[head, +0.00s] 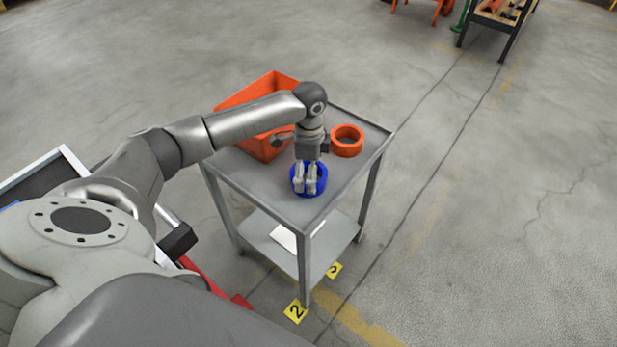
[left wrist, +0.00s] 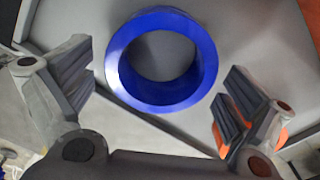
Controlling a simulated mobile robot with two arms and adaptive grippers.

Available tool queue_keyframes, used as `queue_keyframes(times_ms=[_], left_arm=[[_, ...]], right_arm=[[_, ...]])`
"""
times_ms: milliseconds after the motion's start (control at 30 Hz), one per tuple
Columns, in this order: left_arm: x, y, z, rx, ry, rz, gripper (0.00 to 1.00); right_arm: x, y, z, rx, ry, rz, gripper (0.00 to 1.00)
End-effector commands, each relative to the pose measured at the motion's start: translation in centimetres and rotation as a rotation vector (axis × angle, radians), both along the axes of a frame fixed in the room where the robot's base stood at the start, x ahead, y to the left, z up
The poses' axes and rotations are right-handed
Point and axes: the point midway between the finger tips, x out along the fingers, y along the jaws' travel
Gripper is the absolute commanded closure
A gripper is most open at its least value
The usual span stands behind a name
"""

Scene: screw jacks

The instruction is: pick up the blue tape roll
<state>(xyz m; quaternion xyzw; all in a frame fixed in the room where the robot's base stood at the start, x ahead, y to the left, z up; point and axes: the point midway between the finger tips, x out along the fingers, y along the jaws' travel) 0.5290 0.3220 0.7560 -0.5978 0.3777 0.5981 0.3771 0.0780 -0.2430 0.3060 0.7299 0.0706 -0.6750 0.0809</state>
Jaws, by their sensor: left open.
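The blue tape roll (head: 322,180) lies flat on the top of the grey cart (head: 260,178), near its front corner. My left gripper (head: 309,187) reaches down over the roll and covers part of it in the head view. In the left wrist view the roll (left wrist: 161,100) lies ahead of the open fingers (left wrist: 160,105), nearer the top of the picture, with its round hole visible. The fingers are apart on either side, and nothing is between them that I can see touching. My right gripper is not in view.
An orange tape roll (head: 347,141) lies on the cart behind the blue one. An orange bin (head: 262,146) stands at the cart's back left, partly behind my arm. A white item (head: 287,238) lies on the lower shelf. Yellow number markers (head: 296,311) are on the floor.

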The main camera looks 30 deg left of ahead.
Motion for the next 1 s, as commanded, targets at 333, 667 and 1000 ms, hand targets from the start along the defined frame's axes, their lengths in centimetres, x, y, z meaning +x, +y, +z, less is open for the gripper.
queue_keyframes(times_ms=[333, 667, 1000], left_arm=[[0.0, 0.1, -2.2, 0.001, -0.003, 0.0, 0.0], [0.0, 0.1, -2.2, 0.001, -0.002, 0.0, 0.31], [0.0, 0.0, -2.1, 0.001, -0.002, 0.0, 0.49]], right_arm=[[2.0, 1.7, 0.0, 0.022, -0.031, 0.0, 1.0], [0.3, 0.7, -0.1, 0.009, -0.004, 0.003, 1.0], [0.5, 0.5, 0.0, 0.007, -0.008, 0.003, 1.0]])
